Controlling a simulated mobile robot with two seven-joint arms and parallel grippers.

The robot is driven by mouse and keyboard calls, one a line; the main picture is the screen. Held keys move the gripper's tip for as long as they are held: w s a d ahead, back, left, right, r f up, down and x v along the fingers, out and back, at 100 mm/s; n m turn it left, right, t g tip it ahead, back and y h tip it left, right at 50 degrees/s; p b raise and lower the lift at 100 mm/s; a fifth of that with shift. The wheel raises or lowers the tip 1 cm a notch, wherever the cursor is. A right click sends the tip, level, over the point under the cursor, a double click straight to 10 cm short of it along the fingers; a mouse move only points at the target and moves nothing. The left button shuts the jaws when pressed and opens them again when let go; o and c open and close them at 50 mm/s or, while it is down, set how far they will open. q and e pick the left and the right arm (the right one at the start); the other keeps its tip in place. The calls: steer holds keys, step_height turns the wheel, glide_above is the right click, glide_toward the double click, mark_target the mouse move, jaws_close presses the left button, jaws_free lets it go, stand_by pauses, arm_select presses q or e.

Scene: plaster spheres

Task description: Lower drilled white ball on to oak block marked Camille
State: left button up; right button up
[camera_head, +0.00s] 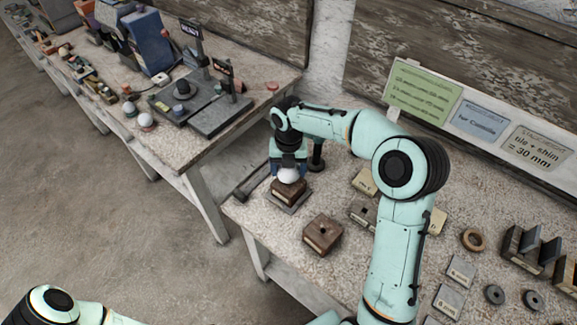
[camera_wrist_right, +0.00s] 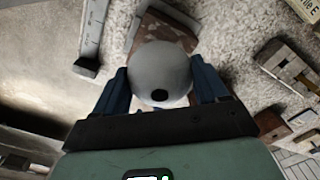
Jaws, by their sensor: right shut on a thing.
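My right gripper (camera_head: 289,169) points down at the left end of the near workbench, shut on a white ball (camera_head: 289,176). In the right wrist view the ball (camera_wrist_right: 160,70) sits between the two blue fingers, with a dark drilled hole facing the camera. A brown wooden block (camera_head: 287,192) is directly under the ball, on a grey plate. Whether the ball touches this block I cannot tell. A second wooden block (camera_head: 322,235), with a hole in its top and a pale label, stands nearer. Neither block's lettering is readable. My left gripper is out of view.
A dark stand (camera_head: 317,154) is close behind the gripper. A blue card (camera_head: 480,119) reads "for Camille". Another bench (camera_head: 255,85) holds tools and white balls.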

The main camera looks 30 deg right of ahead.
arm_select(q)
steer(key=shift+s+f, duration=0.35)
arm_select(e)
steer(key=shift+f, duration=1)
steer(key=o, duration=1.2)
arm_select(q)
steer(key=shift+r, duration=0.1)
arm_select(e)
steer(key=shift+r, duration=0.1)
steer(key=shift+r+p, duration=0.85)
steer(key=shift+r, duration=1.15)
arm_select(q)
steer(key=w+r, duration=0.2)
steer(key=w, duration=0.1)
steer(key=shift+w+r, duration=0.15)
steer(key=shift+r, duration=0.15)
arm_select(e)
steer(key=shift+f, duration=0.1)
